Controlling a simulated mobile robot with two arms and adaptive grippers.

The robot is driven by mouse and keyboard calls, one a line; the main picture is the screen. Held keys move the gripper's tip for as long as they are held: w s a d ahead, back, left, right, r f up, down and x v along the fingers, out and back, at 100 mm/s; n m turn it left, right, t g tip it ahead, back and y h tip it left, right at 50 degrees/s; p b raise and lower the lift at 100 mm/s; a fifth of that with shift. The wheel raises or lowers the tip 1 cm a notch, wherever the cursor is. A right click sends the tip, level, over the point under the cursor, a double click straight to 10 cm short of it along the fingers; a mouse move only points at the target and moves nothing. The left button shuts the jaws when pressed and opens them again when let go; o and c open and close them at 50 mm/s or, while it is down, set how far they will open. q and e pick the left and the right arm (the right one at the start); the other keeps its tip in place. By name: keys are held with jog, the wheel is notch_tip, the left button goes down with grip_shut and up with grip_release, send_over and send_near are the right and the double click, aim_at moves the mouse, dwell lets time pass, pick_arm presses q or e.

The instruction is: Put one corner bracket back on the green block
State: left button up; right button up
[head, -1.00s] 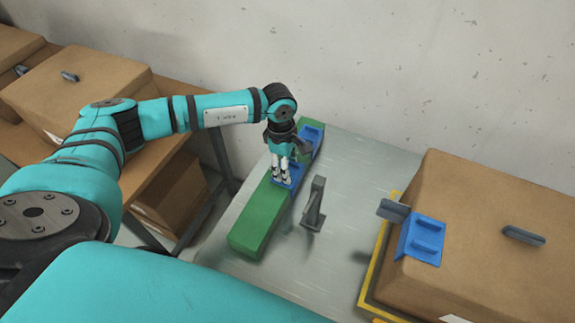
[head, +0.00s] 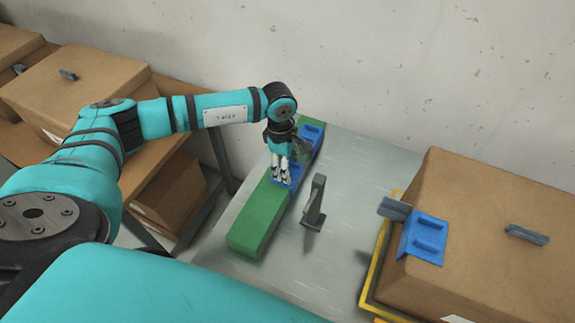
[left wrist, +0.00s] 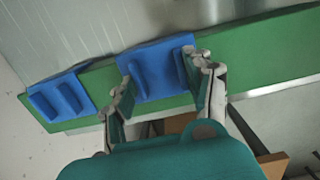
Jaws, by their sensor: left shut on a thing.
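The long green block (head: 256,224) lies on the metal table, and it also crosses the left wrist view (left wrist: 265,50). My left gripper (head: 281,180) points down over the block's middle. It is shut on a blue corner bracket (left wrist: 157,68), with one finger at each side of the bracket's raised ribs. This bracket is at the block's top and edge; whether it is fully seated I cannot tell. A second blue bracket (head: 312,131) sits on the far end of the block. A third blue bracket (head: 424,238) is on the corner of a cardboard box. My right gripper is out of view.
A grey upright piece (head: 315,203) stands on the metal table (head: 345,160) just right of the block. The large cardboard box (head: 480,220) stands at the right over a yellow frame (head: 368,290). More boxes (head: 75,85) stand on a brown shelf at the left.

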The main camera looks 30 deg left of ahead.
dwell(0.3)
pick_arm(q)
jog(key=o, duration=1.2)
jog(key=shift+o, duration=0.6)
jog(key=o, duration=0.3)
jog(key=shift+r+p, duration=1.9)
jog(key=shift+r, duration=1.65)
jog(key=shift+f, duration=0.1)
